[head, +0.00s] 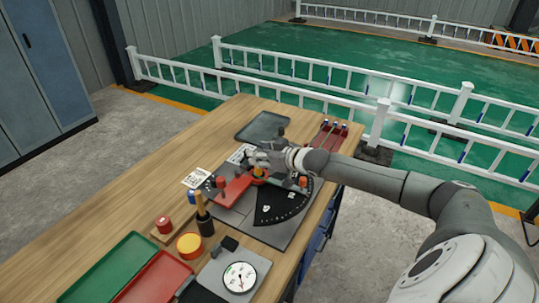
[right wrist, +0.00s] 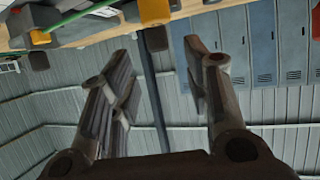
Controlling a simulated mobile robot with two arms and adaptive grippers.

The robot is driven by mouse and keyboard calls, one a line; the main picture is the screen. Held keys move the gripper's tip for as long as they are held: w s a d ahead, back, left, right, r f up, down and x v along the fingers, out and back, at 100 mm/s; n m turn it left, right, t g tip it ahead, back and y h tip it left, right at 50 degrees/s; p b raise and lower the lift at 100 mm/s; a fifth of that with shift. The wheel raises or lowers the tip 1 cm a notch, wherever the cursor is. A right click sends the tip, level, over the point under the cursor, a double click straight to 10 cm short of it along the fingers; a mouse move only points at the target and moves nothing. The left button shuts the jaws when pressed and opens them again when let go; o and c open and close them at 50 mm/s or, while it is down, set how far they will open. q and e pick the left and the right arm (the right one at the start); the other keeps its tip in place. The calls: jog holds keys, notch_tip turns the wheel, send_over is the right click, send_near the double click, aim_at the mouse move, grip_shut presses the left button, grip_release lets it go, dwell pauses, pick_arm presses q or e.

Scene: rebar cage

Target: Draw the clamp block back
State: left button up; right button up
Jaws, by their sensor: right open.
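A bending fixture stands on the wooden bench in the head view, with a grey base plate (head: 236,217), a black graduated fan-shaped dial (head: 275,209) and a red block (head: 234,188) left of the dial. I cannot tell for sure which part is the clamp block; the red block may be it. My right gripper (head: 259,160) is over the far side of the fixture, close to a yellow part (head: 259,173). In the right wrist view the right gripper (right wrist: 165,75) is open, with nothing between its fingers. A yellow part (right wrist: 154,10) shows beyond the fingertips. My left gripper is out of view.
Green (head: 108,268) and red (head: 153,278) trays lie nearer. A grey tray (head: 262,126) and a red rack (head: 329,135) lie beyond.

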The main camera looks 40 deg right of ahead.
jog(key=shift+v, duration=2.15)
jog(key=shift+r, duration=0.1)
